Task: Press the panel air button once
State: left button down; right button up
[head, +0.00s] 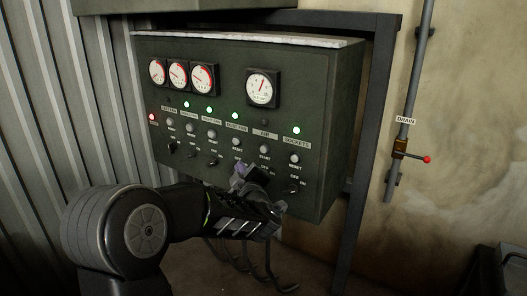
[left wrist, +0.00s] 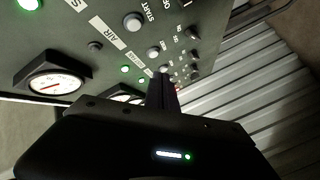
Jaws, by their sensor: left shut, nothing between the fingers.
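The dark green control panel (head: 320,85) hangs on a frame. Its AIR label (head: 265,135) has a pale round air button (head: 264,149) marked START below it. In the left wrist view the air button (left wrist: 133,21) sticks out beside the AIR label (left wrist: 108,33), and the small lamp (left wrist: 95,46) there is dark. My left gripper (head: 242,170) is shut and empty, below and left of the air button in the head view. Its fingers (left wrist: 161,86) also show in the left wrist view, apart from the button in the picture. The gripper partly covers the switch row. My right gripper is not in view.
Other buttons, such as the sockets RESET button (head: 294,158), sit in the same row. Several green lamps are lit, and a red lamp (head: 152,117) glows at the left. Round gauges (head: 262,88) are above. A drain pipe with a red-tipped valve handle (head: 426,159) runs at the right.

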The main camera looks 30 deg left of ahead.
aim_at(264, 150)
pick_arm(q)
jog(key=w+p, duration=0.1)
jog(key=w, duration=0.7)
jog(key=shift+w, duration=0.25)
jog(key=shift+p, duration=0.3)
dwell(1.6)
jog(key=shift+w, duration=0.45)
jog(key=shift+w, duration=0.4)
dwell(0.5)
dwell(0.4)
jog(key=shift+s, duration=0.85)
